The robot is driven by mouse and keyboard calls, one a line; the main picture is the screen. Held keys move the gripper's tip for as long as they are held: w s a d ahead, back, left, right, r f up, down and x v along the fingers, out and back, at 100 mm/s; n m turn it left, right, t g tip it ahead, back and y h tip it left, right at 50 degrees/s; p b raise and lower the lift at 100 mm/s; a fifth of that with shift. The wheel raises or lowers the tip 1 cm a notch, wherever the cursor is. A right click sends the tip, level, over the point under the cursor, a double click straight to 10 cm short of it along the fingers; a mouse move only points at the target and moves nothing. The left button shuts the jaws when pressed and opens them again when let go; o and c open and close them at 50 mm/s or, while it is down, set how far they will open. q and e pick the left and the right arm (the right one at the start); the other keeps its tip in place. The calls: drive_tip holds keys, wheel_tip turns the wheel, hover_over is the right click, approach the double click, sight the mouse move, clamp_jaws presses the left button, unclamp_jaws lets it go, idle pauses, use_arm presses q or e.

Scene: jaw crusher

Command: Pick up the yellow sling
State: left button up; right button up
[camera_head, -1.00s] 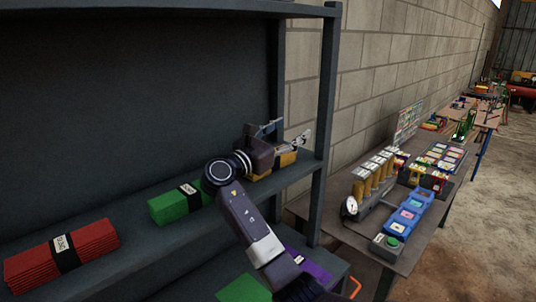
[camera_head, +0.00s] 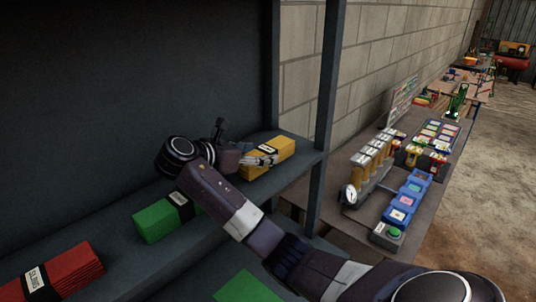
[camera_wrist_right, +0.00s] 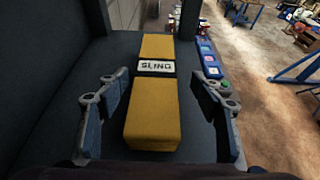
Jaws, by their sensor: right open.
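The yellow sling (camera_head: 284,146), a folded block with a white label on a black band, lies on the shelf near its right end. In the right wrist view the yellow sling (camera_wrist_right: 153,120) runs lengthwise away from me, its label reading "SLING". My right gripper (camera_head: 244,146) is at its near end, partly covering it. In the wrist view the open fingers of my right gripper (camera_wrist_right: 160,90) stand on either side of the sling, with a visible gap on each side. My left gripper is not in view.
A green sling (camera_head: 158,221) and a red sling (camera_head: 62,272) lie on the same shelf to the left. A shelf post (camera_head: 325,110) stands just right of the yellow sling. A table (camera_head: 345,222) with gauges and coloured boxes is beyond it. Another green item (camera_head: 245,288) lies lower down.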

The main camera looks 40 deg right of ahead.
sight(260, 152)
drive_tip(key=x, duration=0.1)
drive_tip(key=p+x, duration=0.1)
drive_tip(key=shift+w+d+f, duration=0.15)
drive_tip(key=shift+w+d, duration=0.1)
drive_tip(key=shift+d, duration=0.1)
drive_tip(key=shift+p+x, duration=0.4)
drive_tip(key=shift+x, duration=0.55)
drive_tip(key=shift+a+f, duration=0.1)
drive_tip(key=c, duration=1.6)
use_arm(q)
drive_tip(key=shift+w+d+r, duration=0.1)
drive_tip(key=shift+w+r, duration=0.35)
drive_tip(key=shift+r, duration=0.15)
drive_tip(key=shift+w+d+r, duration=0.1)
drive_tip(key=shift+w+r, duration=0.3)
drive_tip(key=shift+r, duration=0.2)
use_arm(e)
clamp_jaws()
